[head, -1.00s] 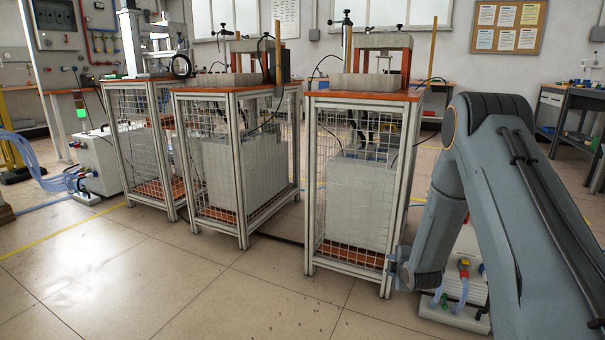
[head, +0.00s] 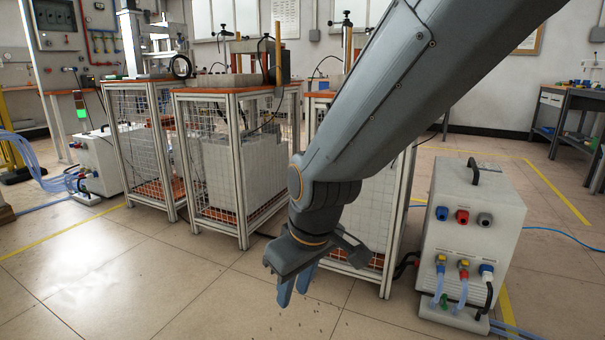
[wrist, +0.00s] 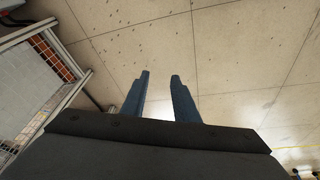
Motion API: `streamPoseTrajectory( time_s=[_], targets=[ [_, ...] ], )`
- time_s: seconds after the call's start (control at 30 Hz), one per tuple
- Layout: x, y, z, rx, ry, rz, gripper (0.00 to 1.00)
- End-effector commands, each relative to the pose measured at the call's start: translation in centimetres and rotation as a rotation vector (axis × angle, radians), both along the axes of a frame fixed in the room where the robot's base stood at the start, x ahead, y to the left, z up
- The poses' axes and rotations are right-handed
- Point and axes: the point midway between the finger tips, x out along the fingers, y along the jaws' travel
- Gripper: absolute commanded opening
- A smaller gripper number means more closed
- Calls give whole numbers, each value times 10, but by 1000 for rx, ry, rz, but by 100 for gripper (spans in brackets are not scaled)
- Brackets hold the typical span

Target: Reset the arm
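My arm reaches in from the upper right of the head view and bends downward, with my gripper (head: 295,287) hanging in front of the right caged stand. The fingers point down toward the floor. In the wrist view my gripper (wrist: 159,85) shows two blue fingers with a clear gap between them. Nothing is between the fingers, and only tiled floor lies beyond the tips. My arm hides much of the right stand and its top.
Caged stands with orange tops fill the middle: the right one (head: 397,210), the middle one (head: 243,200) and the left one (head: 118,150). A white unit with colored connectors (head: 470,225) stands at right. Tiled floor (head: 130,280) in front is clear.

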Motion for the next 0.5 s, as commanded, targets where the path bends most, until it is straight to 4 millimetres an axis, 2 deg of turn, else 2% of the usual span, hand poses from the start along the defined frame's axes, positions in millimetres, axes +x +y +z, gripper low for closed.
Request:
streamPoseTrajectory(
  time_s=[0.03,0.2,0.5],
  targets=[
    [-26,5,8,9,33,-13,27],
    [-89,7,20,17,138,-68,27],
    [-169,0,33,7,268,-131,27]
  ],
)
